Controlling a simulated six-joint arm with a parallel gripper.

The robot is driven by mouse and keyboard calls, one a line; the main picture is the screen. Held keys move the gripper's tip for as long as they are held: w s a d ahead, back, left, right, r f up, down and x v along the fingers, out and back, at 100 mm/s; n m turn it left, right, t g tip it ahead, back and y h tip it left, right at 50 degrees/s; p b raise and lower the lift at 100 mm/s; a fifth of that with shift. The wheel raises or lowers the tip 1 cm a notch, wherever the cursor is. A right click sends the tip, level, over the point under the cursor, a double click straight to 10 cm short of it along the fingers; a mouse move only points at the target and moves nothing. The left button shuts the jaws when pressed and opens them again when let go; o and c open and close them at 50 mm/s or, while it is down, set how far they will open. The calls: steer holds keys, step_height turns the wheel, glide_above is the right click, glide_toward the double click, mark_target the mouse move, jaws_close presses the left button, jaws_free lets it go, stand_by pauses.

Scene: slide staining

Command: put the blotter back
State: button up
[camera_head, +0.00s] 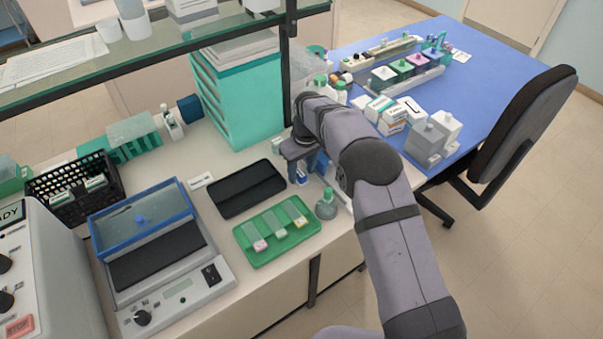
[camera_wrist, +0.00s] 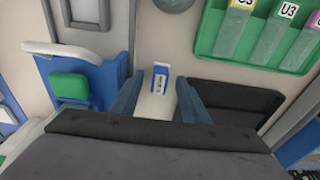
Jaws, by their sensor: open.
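My gripper (camera_wrist: 160,98) is open, its two blue-grey fingers pointing down. In the head view my gripper (camera_head: 301,158) is low over the bench, behind the glass flask and right of the black pad. A small white and blue piece with a printed label (camera_wrist: 161,77) shows between the fingertips in the wrist view, and its blue and white front (camera_head: 302,178) shows below the gripper in the head view. It may be the blotter; I cannot tell for sure, nor whether the fingers touch it. A blue holder with a green block (camera_wrist: 69,86) stands beside the left finger.
The black pad (camera_head: 246,188), green slide tray (camera_head: 250,236) and glass flask (camera_head: 326,205) lie close by. A teal drawer cabinet (camera_head: 238,100) stands behind. A glass shelf (camera_head: 180,48) hangs above. The blue table (camera_head: 465,75) holds boxes and jars.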

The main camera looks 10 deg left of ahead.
mark_target(304, 184)
step_height(304, 184, up, 11)
steer(key=s+b, duration=0.1)
steer(key=b, duration=0.1)
steer(key=shift+d+f, duration=0.15)
steer(key=shift+d, duration=0.3)
steer(key=s+d+m, duration=0.3)
steer(key=s+d, duration=0.3)
steer(key=d, duration=0.3)
steer(key=s+d+m, duration=0.2)
steer(key=s+d, duration=0.4)
steer(key=d, duration=0.3)
steer(key=s+d+f+m, duration=0.2)
steer(key=s+d+f, duration=0.1)
steer(key=s, duration=0.5)
steer(key=s+d+f+m+g+h, duration=0.1)
steer(key=s+d+f+m, duration=0.1)
steer(key=s+d, duration=0.3)
steer(key=s+f, duration=0.1)
steer(key=s, duration=0.3)
steer(key=shift+s, duration=0.15)
